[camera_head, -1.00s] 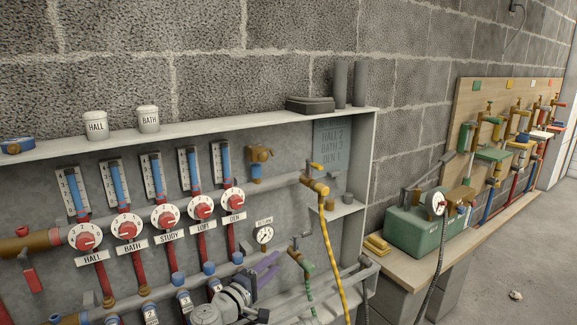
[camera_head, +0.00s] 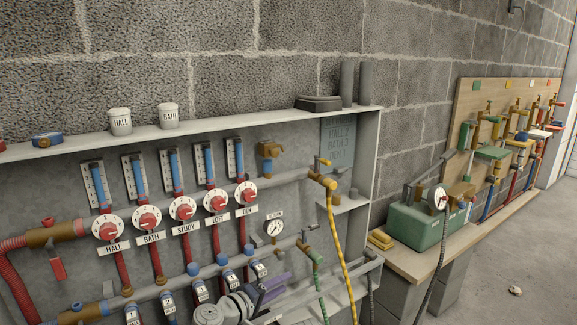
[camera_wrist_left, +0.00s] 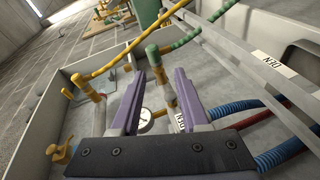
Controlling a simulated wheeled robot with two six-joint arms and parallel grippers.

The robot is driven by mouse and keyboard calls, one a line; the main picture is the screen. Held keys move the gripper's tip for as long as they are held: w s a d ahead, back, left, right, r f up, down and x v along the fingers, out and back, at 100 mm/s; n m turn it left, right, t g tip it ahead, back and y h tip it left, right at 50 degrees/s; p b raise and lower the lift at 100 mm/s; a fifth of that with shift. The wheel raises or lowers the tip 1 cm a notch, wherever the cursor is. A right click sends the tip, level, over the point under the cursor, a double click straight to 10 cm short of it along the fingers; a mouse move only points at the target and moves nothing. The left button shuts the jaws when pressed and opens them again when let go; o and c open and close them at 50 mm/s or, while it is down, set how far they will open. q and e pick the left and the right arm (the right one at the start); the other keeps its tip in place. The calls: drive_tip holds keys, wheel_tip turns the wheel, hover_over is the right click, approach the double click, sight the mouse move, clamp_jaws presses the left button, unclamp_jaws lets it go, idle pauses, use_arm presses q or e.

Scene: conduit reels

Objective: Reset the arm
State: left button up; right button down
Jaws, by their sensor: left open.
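My left gripper (camera_head: 274,287) is low in the head view, in front of the lower part of the wall manifold. Its two purple fingers are parted with nothing between them. In the left wrist view the open fingers (camera_wrist_left: 160,76) point toward a brass-and-green valve (camera_wrist_left: 158,62) and a round gauge (camera_wrist_left: 146,116); they look apart from these, though the exact gap cannot be told. The grey arm links behind the gripper run along the bottom edge of the head view. My right gripper is in neither view.
The manifold cabinet (camera_head: 225,125) holds several red dials (camera_head: 183,210), with labelled pots (camera_head: 120,121) on its top. A yellow hose (camera_head: 338,245) hangs at its right. A green box (camera_head: 416,225) stands on the bench to the right. Floor (camera_head: 530,245) shows at far right.

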use_arm(q)
drive_tip(key=s+a+f+m+g+y, duration=0.45)
drive_tip(key=s+a+f, duration=0.25)
drive_tip(key=f, duration=0.2)
drive_tip(key=s+a+f+m+g+y, duration=0.3)
drive_tip(key=s+a+f+g+y, duration=0.35)
drive_tip(key=f, duration=0.25)
drive_tip(key=s+d+r+m+y+p, duration=0.1)
drive_tip(key=s+d+r+m+p, duration=0.4)
drive_tip(key=d, duration=0.5)
wheel_tip(320, 180, up, 38)
drive_tip(key=n+p, duration=0.1)
drive_tip(key=p, duration=3.6)
drive_tip(key=shift+s+a+f+n+g, duration=0.15)
drive_tip(key=shift+s+n+g, duration=0.15)
drive_tip(key=shift+s+n, duration=0.1)
